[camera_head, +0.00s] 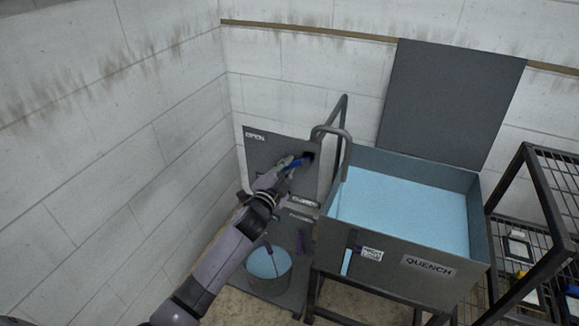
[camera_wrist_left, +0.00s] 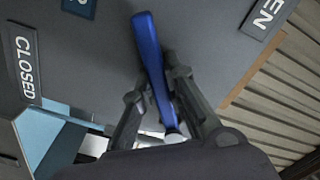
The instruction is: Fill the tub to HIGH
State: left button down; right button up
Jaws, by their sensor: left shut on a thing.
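My left gripper (camera_head: 286,165) is shut on a blue lever (camera_wrist_left: 149,45) on a grey wall panel (camera_head: 262,150). In the left wrist view the two fingers (camera_wrist_left: 158,86) stand on either side of the lever. The panel carries an OPEN sign (camera_head: 255,135) and a CLOSED sign (camera_wrist_left: 24,63). The grey QUENCH tub (camera_head: 400,273) holds light blue water (camera_head: 400,208). A light blue gauge strip (camera_head: 346,262) shows on its front beside a small label (camera_head: 372,254), too small to read surely. My right gripper is not in view.
A curved grey spout pipe (camera_head: 345,140) stands at the tub's left side. A bucket (camera_head: 268,268) of light blue water is below the panel. A dark grey board (camera_head: 448,100) stands behind the tub. A black wire rack (camera_head: 540,190) stands at right.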

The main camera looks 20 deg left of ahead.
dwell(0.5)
pick_arm(q)
jog(key=c, duration=1.6)
grip_release()
jog(key=shift+r, duration=0.1)
jog(key=s, duration=1.2)
jog(key=shift+a, duration=0.25)
